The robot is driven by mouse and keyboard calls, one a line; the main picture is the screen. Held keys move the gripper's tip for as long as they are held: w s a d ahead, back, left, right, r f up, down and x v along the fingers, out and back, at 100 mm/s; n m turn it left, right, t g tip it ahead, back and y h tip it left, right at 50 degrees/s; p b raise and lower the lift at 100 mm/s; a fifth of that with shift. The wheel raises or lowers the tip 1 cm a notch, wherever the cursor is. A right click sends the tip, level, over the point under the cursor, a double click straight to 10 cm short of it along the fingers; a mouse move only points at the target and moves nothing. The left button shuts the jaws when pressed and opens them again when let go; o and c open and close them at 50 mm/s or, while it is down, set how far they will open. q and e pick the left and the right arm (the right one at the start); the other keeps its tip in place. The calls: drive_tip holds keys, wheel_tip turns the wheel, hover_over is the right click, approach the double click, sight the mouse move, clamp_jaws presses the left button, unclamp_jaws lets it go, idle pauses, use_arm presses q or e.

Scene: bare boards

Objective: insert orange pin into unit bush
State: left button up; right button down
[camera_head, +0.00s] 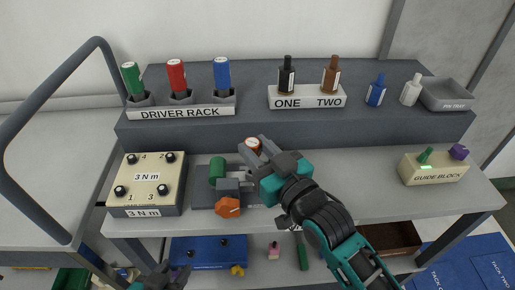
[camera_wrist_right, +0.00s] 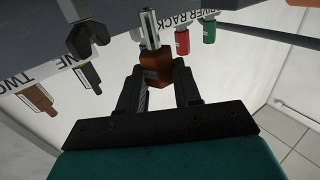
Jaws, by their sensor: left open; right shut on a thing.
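My right gripper (camera_head: 255,153) is shut on the orange pin (camera_head: 253,144) above the shelf. In the right wrist view the orange pin (camera_wrist_right: 155,68) has an orange-brown block head between the fingers (camera_wrist_right: 160,85) and a silver shank pointing away from them. The grey unit (camera_head: 203,200) lies on the shelf below, with a green cylinder (camera_head: 217,170) and an orange knob (camera_head: 228,207). My right gripper and arm partly cover the unit, and I cannot make out its bush. The pin appears apart from the unit. My left gripper (camera_head: 166,270) is open and empty at the bottom edge, in front of the shelf.
A 3 N m box (camera_head: 143,211) stands left of the unit. A guide block (camera_head: 434,169) stands at far right. Behind are the driver rack (camera_head: 182,112), the ONE/TWO holder (camera_head: 307,102) and the pin tray (camera_head: 447,95). The shelf between unit and guide block is clear.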

drive_tip(key=shift+p, duration=0.5)
idle(0.7)
drive_tip(key=shift+p, duration=0.45)
idle(0.5)
drive_tip(key=shift+f+b, duration=0.4)
drive_tip(key=shift+f, duration=0.2)
drive_tip(key=shift+f+b, duration=0.75)
drive_tip(key=shift+f, duration=0.5)
drive_tip(key=shift+r+p, duration=1.2)
drive_tip(key=shift+p, duration=0.05)
drive_tip(key=shift+r+p, duration=0.3)
drive_tip(key=shift+p, duration=0.05)
